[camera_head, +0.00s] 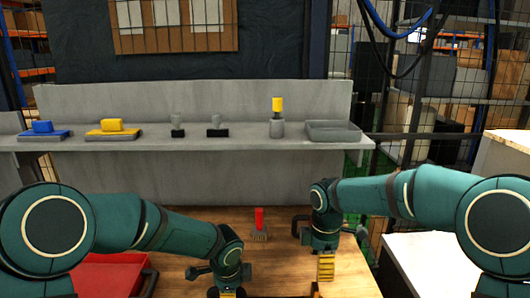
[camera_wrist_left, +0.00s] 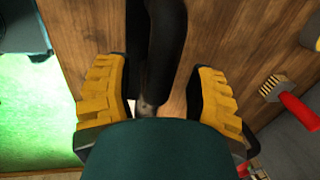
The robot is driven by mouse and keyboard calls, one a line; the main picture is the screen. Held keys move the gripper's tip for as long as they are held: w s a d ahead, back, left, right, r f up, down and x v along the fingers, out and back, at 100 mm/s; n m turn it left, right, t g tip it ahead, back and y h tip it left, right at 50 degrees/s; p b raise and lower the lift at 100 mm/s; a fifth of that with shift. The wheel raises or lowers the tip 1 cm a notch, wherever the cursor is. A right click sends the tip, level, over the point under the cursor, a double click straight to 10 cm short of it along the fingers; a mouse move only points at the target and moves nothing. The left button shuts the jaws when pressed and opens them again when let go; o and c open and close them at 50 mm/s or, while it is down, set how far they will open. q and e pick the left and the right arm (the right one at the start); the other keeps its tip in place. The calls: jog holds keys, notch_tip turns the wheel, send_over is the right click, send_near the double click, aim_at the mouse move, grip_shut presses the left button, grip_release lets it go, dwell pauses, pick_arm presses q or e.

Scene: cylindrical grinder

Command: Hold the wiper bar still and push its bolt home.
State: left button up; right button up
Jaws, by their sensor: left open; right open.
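My left gripper (camera_head: 228,292) is low at the front of the wooden table in the head view, cut by the bottom edge. In the left wrist view its two yellow-padded fingers (camera_wrist_left: 157,105) stand apart. A long black bar-like part (camera_wrist_left: 165,45) runs down between them, apparently without being gripped; I cannot tell if it is the wiper bar. A small pale metallic bit shows at its lower end, too small to identify as the bolt. My right gripper (camera_head: 325,268) points down over the table's right part, its yellow pads seen side-on. I cannot make out the wiper bar or bolt in the head view.
A red crate (camera_head: 112,272) is at left. A grey shelf (camera_head: 215,144) behind carries blue and yellow blocks, small dark-based parts, a yellow-topped bottle and a grey tray (camera_head: 333,131).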

pick_arm(q)
notch_tip(320, 180, up, 12)
jog(key=s, duration=0.2)
jog(key=shift+s+f, duration=0.2)
jog(key=shift+f, duration=0.05)
